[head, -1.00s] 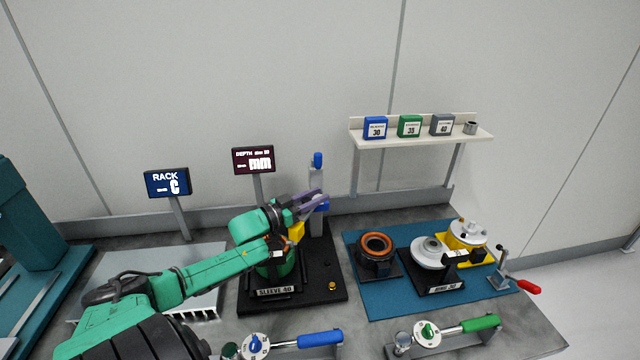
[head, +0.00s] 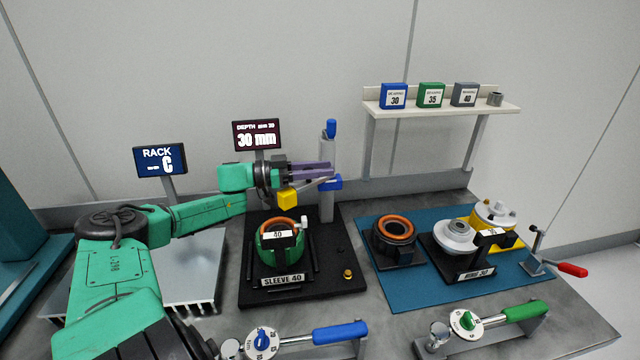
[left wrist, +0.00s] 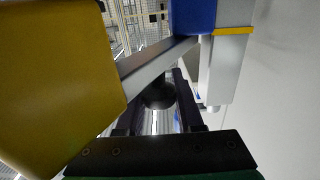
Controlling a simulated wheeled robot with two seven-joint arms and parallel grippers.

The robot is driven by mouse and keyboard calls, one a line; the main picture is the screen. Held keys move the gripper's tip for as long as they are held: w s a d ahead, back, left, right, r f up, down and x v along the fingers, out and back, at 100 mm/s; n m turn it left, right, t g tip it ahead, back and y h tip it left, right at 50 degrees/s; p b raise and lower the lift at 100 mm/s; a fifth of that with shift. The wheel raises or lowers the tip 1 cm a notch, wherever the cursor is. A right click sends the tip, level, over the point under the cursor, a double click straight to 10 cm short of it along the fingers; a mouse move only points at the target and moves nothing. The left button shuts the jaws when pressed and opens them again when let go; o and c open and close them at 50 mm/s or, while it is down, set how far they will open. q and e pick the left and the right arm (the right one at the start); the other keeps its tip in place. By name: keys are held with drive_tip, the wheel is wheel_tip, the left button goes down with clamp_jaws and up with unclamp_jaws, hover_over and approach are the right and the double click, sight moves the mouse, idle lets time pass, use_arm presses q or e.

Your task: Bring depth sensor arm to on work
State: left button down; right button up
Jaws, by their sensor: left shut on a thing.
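The depth sensor arm is a thin grey bar with a yellow head (head: 288,200) at its left end and a blue carriage (head: 330,184) on an upright grey post. My left gripper (head: 326,173) is shut on the bar near the carriage, its purple-grey fingers partly hiding it. The yellow head appears above the work, a green sleeve (head: 268,262) with a copper-coloured ring inside, on a black base. In the left wrist view the yellow head (left wrist: 60,80) fills the left, the grey bar (left wrist: 150,65) crosses the middle, and the blue carriage (left wrist: 193,15) is at the top. My right gripper is out of view.
The depth display (head: 257,136) behind reads 30 mm. A second copper-ringed part (head: 394,240) and silver parts stand on a blue mat (head: 405,283) to the right. Blue-handled (head: 340,332) and green-handled (head: 525,310) tools lie in front.

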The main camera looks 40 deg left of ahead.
use_arm(q)
drive_tip(key=shift+f, duration=0.15)
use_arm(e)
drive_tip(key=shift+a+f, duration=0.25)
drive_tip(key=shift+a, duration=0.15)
use_arm(q)
drive_tip(key=c, duration=0.8)
unclamp_jaws()
drive_tip(key=shift+o, duration=1.3)
drive_tip(key=shift+w+a, duration=0.1)
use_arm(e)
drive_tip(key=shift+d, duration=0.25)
